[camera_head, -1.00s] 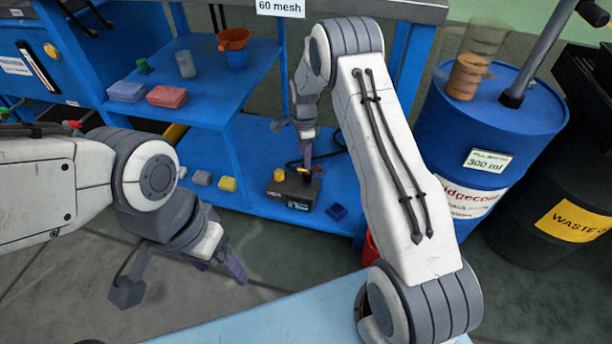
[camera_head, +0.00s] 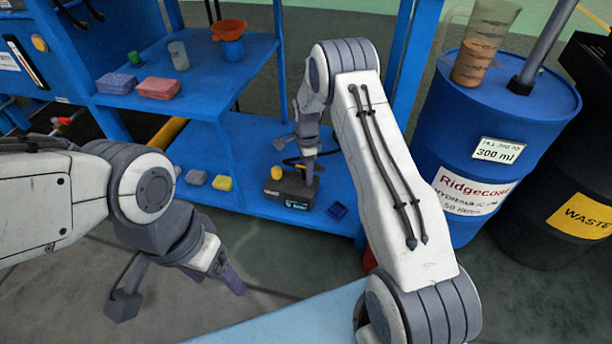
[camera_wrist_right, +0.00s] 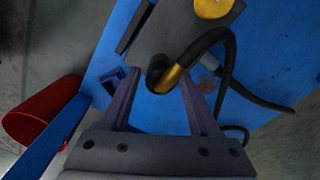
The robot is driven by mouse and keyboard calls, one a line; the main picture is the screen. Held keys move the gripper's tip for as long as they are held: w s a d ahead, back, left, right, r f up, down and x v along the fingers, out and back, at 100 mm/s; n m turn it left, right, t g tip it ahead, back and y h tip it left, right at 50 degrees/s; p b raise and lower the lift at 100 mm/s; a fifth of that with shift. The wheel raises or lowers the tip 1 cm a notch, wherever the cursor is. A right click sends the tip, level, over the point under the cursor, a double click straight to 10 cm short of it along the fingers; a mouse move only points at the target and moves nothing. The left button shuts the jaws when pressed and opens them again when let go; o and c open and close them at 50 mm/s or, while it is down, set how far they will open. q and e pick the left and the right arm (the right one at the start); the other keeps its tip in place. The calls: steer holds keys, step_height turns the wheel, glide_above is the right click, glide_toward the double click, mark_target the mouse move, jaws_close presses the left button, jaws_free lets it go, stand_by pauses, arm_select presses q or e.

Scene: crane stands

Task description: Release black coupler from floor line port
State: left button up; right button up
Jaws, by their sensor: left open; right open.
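A dark box (camera_head: 290,193) with a small display and a yellow knob (camera_head: 277,173) sits on the lower blue shelf. It also shows at the top of the right wrist view (camera_wrist_right: 190,30). There a black hose (camera_wrist_right: 205,42) ends in a brass-coloured fitting (camera_wrist_right: 173,77) beside the box. My left gripper (camera_head: 180,296) is open and empty above the floor.
A blue drum (camera_head: 480,130) bears a beaker of brown liquid (camera_head: 475,60). A red container (camera_wrist_right: 45,108) is beside the shelf.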

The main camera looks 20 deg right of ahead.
jaws_close()
steer(key=shift+r, duration=0.2)
stand_by(0.3)
steer(key=shift+r+p, duration=2.3)
steer(key=shift+p, duration=0.2)
